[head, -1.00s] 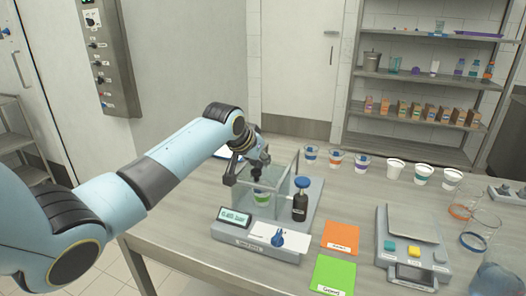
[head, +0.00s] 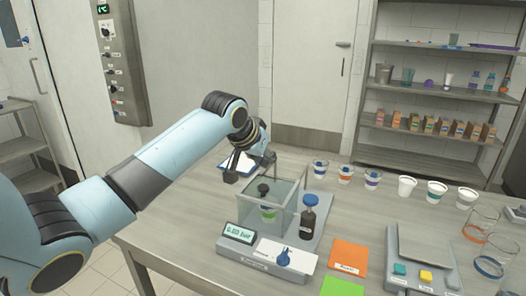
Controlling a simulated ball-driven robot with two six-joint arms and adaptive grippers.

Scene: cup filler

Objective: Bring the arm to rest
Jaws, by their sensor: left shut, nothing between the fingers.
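My left arm comes in from the left, and its left gripper (head: 249,173) hangs above and behind the clear box of the cup filler (head: 281,214). The gripper is shut and empty, and it looks apart from the machine. Inside the clear box stands a cup with a green band (head: 268,213), below a dark knob (head: 263,190). A dark bottle with a blue cap (head: 309,217) stands on the machine's right side. A display (head: 239,234) and a white panel with a blue knob (head: 285,258) are at its front. My right gripper is not in view.
A clipboard (head: 237,166) lies behind the gripper. Several cups stand in a row at the back, including a plain white one (head: 407,186). Glass beakers (head: 481,224) stand at the right edge.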

